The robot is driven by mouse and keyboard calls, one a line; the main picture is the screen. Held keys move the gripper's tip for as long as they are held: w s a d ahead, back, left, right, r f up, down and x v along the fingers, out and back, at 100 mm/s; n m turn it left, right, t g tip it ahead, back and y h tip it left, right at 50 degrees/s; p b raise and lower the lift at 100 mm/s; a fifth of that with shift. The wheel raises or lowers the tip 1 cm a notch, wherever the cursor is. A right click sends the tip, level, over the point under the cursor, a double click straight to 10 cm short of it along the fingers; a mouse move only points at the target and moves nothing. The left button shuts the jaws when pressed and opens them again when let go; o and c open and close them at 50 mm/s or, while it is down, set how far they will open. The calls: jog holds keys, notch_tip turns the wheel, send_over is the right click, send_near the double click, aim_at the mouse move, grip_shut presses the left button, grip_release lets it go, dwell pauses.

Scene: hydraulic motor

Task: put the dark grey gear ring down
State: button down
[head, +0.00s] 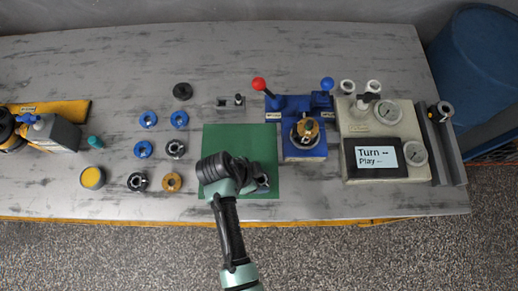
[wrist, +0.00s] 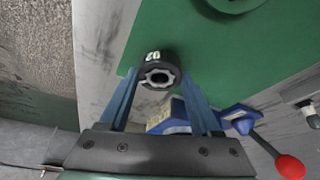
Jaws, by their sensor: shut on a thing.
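My gripper (wrist: 158,82) is shut on the dark grey gear ring (wrist: 158,70), which sits between the fingertips. The ring has a toothed, light-rimmed hole and a white marking on its side that looks like "20". In the wrist view it shows in front of the green mat (wrist: 205,62), near the mat's edge; I cannot tell whether it touches the mat. In the head view my gripper (head: 262,182) is over the right front part of the green mat (head: 240,138). My arm covers part of the mat there, and the ring cannot be made out clearly.
Left of the mat lie blue rings (head: 148,119), dark gear rings (head: 137,181), a gold ring (head: 172,182) and a black disc (head: 182,91). A blue fixture (head: 304,150) with red and blue knobs and a gauge panel (head: 360,125) stand right. The mat's back half is clear.

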jog(key=shift+f, duration=0.15)
jog(key=shift+c, duration=0.5)
grip_release()
